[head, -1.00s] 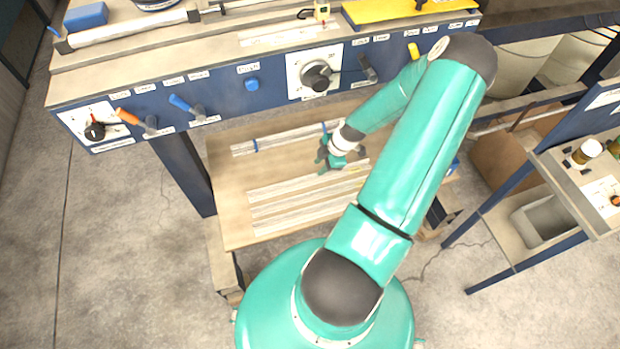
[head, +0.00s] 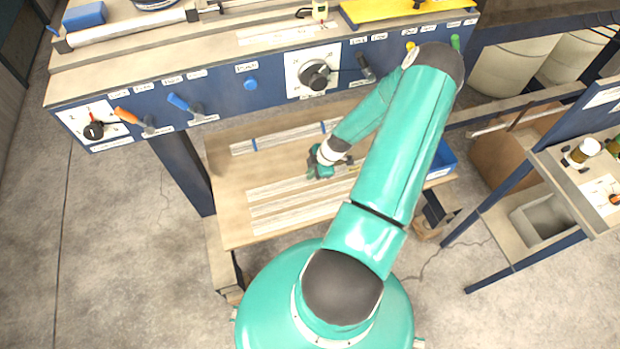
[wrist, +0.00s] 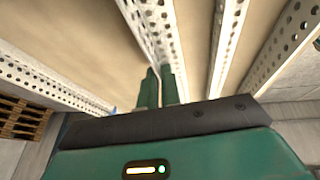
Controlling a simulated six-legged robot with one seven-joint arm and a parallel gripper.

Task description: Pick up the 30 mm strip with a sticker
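Pale perforated strips lie in two groups on the wooden shelf (head: 225,205) under the bench. The far group (head: 285,138) carries blue stickers (head: 254,144); the near group (head: 290,205) has several strips side by side. Which one is 30 mm I cannot read. My gripper (head: 316,170) is low over the shelf, between the two groups. In the wrist view my two narrow green fingers (wrist: 160,88) point down at a perforated strip (wrist: 166,28), and a thin pale edge runs between them. Whether they touch it I cannot tell.
The blue bench front with knobs and levers (head: 250,84) overhangs the shelf's back. A blue bin (head: 442,163) sits at the shelf's right end. A side stand (head: 545,165) is further right. In the wrist view more perforated strips (wrist: 228,42) lie on both sides.

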